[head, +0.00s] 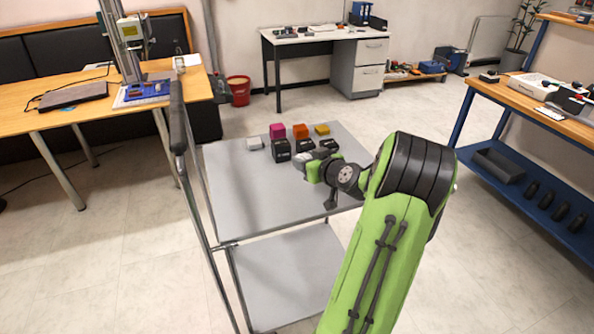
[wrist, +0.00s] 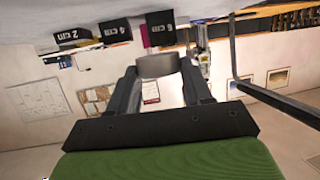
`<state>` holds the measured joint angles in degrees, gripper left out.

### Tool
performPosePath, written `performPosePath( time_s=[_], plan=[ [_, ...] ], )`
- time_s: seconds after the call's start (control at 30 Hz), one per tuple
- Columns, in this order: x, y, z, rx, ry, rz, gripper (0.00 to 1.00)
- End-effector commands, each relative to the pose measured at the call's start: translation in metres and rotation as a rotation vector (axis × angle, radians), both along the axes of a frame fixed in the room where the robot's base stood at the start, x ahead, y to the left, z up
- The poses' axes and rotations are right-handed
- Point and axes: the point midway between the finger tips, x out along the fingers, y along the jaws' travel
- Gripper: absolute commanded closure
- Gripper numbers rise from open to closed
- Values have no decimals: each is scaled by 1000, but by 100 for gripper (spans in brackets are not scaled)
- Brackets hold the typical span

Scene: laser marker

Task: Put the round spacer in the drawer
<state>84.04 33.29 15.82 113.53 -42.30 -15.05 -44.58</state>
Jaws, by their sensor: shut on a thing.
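The round spacer (wrist: 158,65) is a short grey cylinder. In the wrist view it sits between the two dark fingers of my gripper (wrist: 160,70), which is shut on it. In the head view my gripper (head: 312,167) is over the grey cart top (head: 245,205), close to the black blocks; the spacer is hard to make out there. A grey drawer unit (head: 345,78) stands under the white desk at the back. Its drawer fronts (head: 374,50) look shut.
Black size-marked blocks (head: 282,151), a magenta block (head: 277,130), an orange block (head: 300,131), a yellow block (head: 322,129) and a pale block (head: 255,143) stand on the cart. A red bucket (head: 239,92) is behind it. Floor between cart and desk is clear.

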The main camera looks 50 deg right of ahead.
Motion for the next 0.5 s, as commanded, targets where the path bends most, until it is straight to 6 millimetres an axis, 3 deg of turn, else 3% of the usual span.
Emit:
performPosePath(
  time_s=[0.03, 0.33, 0.5],
  plan=[
    [0, 0, -16, 4, -1, 1, 83],
    [0, 0, -62, 2, -1, 0, 83],
    [0, 0, -64, -3, -1, 0, 83]
  ],
)
